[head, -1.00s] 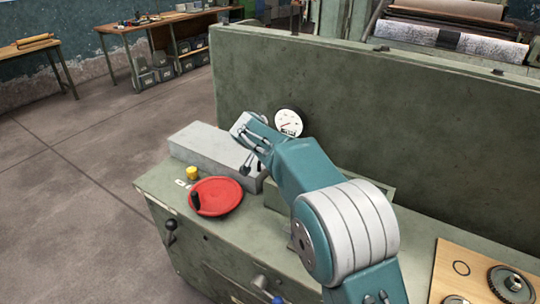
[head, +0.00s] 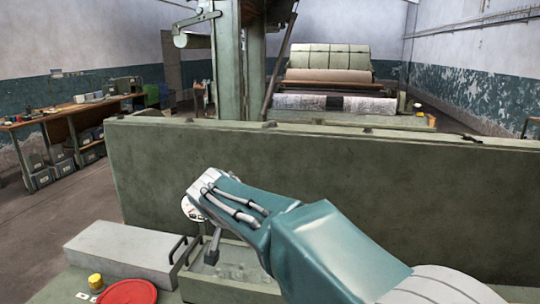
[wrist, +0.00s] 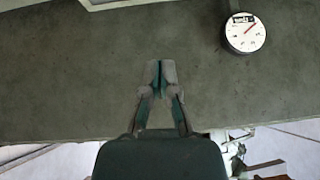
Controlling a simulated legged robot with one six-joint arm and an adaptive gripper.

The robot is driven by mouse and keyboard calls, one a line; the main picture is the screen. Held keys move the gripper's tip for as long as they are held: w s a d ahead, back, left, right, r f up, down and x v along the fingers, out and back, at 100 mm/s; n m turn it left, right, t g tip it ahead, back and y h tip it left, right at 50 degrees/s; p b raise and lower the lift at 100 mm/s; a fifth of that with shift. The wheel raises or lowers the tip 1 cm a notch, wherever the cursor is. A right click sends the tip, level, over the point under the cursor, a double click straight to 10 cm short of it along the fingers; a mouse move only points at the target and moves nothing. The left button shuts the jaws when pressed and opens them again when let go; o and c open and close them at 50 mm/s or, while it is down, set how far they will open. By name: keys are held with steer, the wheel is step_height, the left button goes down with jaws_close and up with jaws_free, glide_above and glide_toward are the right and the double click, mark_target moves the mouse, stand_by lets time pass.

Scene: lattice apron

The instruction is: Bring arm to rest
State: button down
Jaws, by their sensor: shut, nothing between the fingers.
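My gripper (wrist: 162,70) shows in the wrist view with its two fingers together and nothing between them. It is in front of the green-grey upright panel (wrist: 70,80), below and left of a round white gauge (wrist: 245,32). I cannot tell how far the fingertips are from the panel. In the head view my teal arm reaches up and left across the panel (head: 420,180), and my wrist hides the fingers. The gauge (head: 190,208) is partly covered by my wrist there.
Under my wrist are an open metal tray (head: 235,270) and a dark lever (head: 213,246). Left of them are a grey block (head: 115,245), a yellow knob (head: 95,281) and a red disc (head: 128,292). A workbench (head: 65,115) and a roller machine (head: 335,85) stand farther back.

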steer(key=s+d+n+g, duration=0.2)
steer(key=s+d, duration=1.9)
steer(key=d, duration=0.1)
steer(key=s+d+f+y, duration=0.1)
steer(key=s+f, duration=0.3)
steer(key=s, duration=0.4)
steer(key=shift+d+f+n, duration=0.3)
steer(key=shift+d, duration=0.25)
steer(key=shift+s, duration=0.15)
